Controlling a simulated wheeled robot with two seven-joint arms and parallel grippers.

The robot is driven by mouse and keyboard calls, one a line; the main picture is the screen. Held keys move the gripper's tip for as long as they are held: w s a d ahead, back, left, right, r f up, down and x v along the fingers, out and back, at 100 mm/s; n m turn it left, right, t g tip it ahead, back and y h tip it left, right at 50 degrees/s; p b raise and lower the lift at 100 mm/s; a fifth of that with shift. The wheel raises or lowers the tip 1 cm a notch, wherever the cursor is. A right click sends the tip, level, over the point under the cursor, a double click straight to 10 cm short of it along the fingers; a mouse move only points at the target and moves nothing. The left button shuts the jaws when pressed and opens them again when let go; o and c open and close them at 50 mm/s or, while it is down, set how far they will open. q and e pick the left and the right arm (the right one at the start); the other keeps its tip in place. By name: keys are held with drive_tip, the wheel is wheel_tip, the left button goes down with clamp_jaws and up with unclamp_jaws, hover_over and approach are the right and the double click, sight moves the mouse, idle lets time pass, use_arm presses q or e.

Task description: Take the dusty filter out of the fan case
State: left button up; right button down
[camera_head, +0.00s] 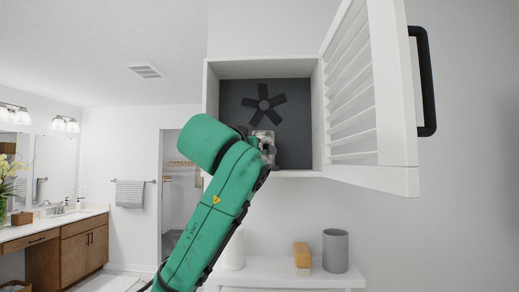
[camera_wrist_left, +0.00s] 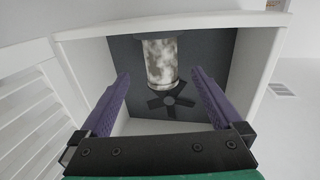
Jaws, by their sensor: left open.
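The fan case (camera_head: 212,86) is a white wall box with its slatted door (camera_head: 352,85) swung open to the right; its rim also shows in the left wrist view (camera_wrist_left: 85,32). The dusty filter (camera_wrist_left: 160,60), a mottled grey-white cylinder, is inside the case against the dark back. In the head view the filter (camera_head: 265,137) is partly hidden by my left arm. My left gripper (camera_wrist_left: 160,75) is open, with one purple finger on each side of the filter's near end and gaps on both sides. In the head view my arm hides most of it. My right gripper is not in view.
A dark fan (camera_head: 263,103) is on the case's back panel. The door's black handle (camera_head: 424,80) sticks out at right. Below, a white ledge (camera_head: 285,273) holds a grey cup (camera_head: 335,250), a yellow-brown block (camera_head: 302,254) and a white vase (camera_head: 232,252).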

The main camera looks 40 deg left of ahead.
sight(264, 137)
use_arm(q)
drive_tip(key=p+x, duration=0.5)
drive_tip(key=x, duration=0.6)
drive_tip(key=shift+s+a+r, duration=0.15)
drive_tip(key=shift+w, duration=0.3)
drive_tip(key=shift+s, duration=0.1)
drive_tip(key=c, duration=1.2)
drive_tip(key=shift+r, duration=1.9)
drive_tip(key=shift+c, duration=0.2)
drive_tip(key=shift+r, duration=0.2)
drive_tip(key=shift+r, duration=2.95)
